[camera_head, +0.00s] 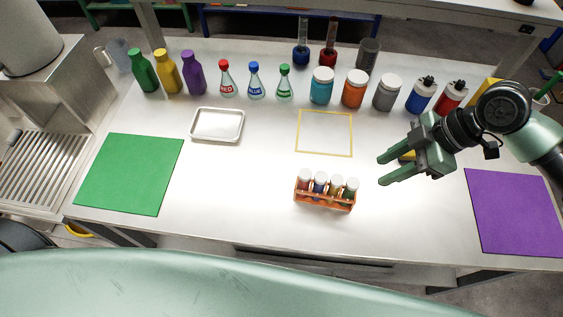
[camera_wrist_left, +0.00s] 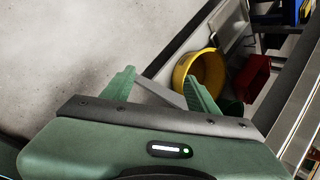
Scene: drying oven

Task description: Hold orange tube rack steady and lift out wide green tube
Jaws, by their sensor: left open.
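The orange tube rack (camera_head: 324,205) stands near the front middle of the table. It holds several upright tubes with white caps. The wide green tube (camera_head: 350,190) is at its right end. My right gripper (camera_head: 381,171) is open and empty to the right of the rack, apart from it, with its fingers pointing left. My left gripper (camera_wrist_left: 160,88) is open and empty in the left wrist view, away from the rack. It is not in the head view.
A yellow square outline (camera_head: 324,152) lies behind the rack. A metal tray (camera_head: 217,125), a green mat (camera_head: 130,174) and a purple mat (camera_head: 515,212) lie around it. Bottles, flasks and jars line the back. The left wrist view shows floor and a yellow bucket (camera_wrist_left: 199,72).

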